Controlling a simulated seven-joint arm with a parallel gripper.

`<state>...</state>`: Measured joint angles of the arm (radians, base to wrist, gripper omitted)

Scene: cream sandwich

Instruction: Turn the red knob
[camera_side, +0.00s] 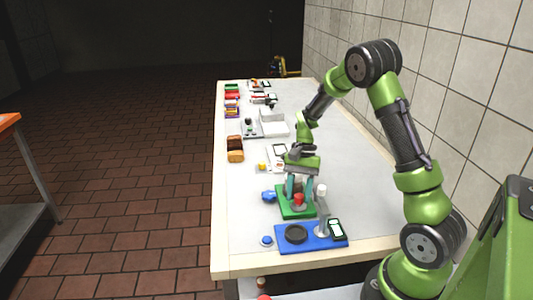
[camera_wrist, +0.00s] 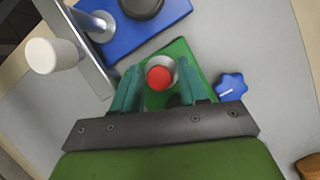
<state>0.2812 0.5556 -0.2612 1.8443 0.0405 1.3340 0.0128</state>
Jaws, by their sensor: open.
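The red knob (camera_side: 298,198) stands on a green base plate (camera_side: 291,212) near the front of the table. In the wrist view the round red knob (camera_wrist: 159,77) sits on a grey mount, with the green plate (camera_wrist: 180,50) around it. My gripper (camera_side: 297,186) is above the green plate, pointing down. In the wrist view its two teal fingers (camera_wrist: 160,84) are apart, one on each side of the knob. I cannot tell whether they touch it. The lower part of the plate is hidden by the gripper in the wrist view.
A blue star-shaped knob (camera_side: 268,196) lies just left of the green plate. A blue plate (camera_side: 310,244) with a black disc, a grey post and a small display stands in front. A white-capped grey lever (camera_side: 322,191) rises close to my gripper. Brown and white items stand farther back.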

